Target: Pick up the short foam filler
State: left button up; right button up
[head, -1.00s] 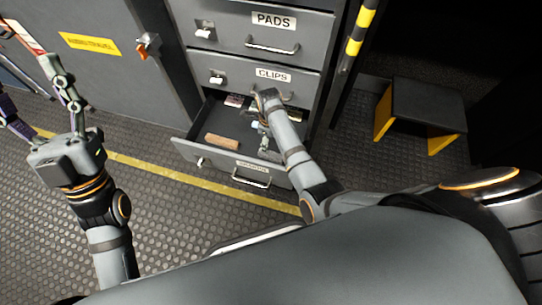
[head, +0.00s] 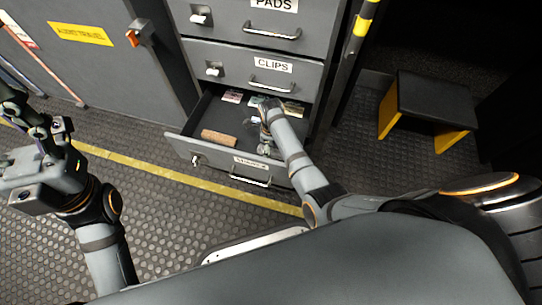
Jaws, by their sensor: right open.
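The open bottom drawer (head: 185,147) holds a tan-brown block (head: 220,137) lying at its front left. It may be the short foam filler, but I cannot be sure. My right gripper (head: 266,147) points down inside the drawer, to the right of the block and apart from it. It is open; its fingertips are small and partly hidden by my arm. My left gripper (head: 38,122) is raised over the floor at the left, away from the drawer, with its fingers spread and nothing seen between them.
Several small flat packets (head: 232,97) lie at the drawer's back. Closed drawers marked CLIPS (head: 272,66) and PADS (head: 270,8) are above it. A black step stool (head: 435,100) with yellow sides stands at right. The floor in front of the drawer is clear.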

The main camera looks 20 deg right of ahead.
jog(key=shift+f, duration=0.6)
jog(key=shift+r, duration=0.15)
jog(key=c, duration=0.8)
